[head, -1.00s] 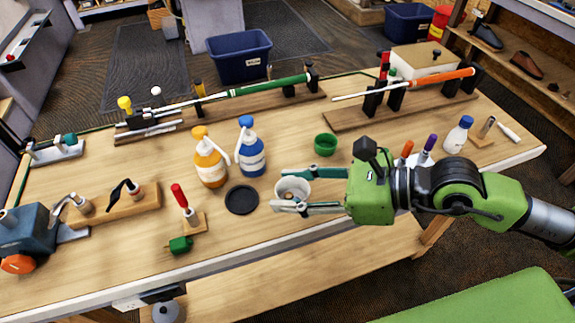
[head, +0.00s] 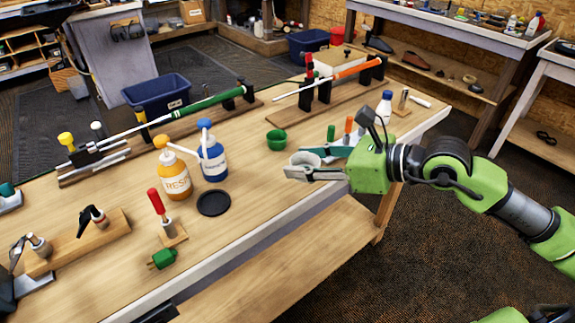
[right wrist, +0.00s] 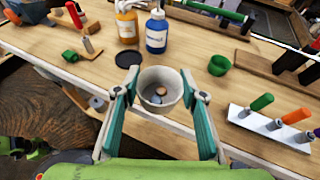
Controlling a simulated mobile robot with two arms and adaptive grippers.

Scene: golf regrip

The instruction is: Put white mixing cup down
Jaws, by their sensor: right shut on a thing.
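The white mixing cup (head: 303,164) is held in my right gripper (head: 304,162), whose fingers close on its two sides. In the right wrist view the cup (right wrist: 160,89) looks upright between the teal fingers, mouth toward the camera, with a small tan spot inside. In the head view it appears over the front part of the workbench (head: 120,210); its exact height is hard to tell. A round black pad (head: 213,203) lies bare on the bench, left of the cup. My left gripper is not in view.
An orange bottle (head: 174,180) and a blue bottle (head: 213,160) stand behind the pad. A green cup (head: 277,140) is just behind the white cup. A red-handled tool (head: 157,203) stands front left. Bench between pad and white cup is clear.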

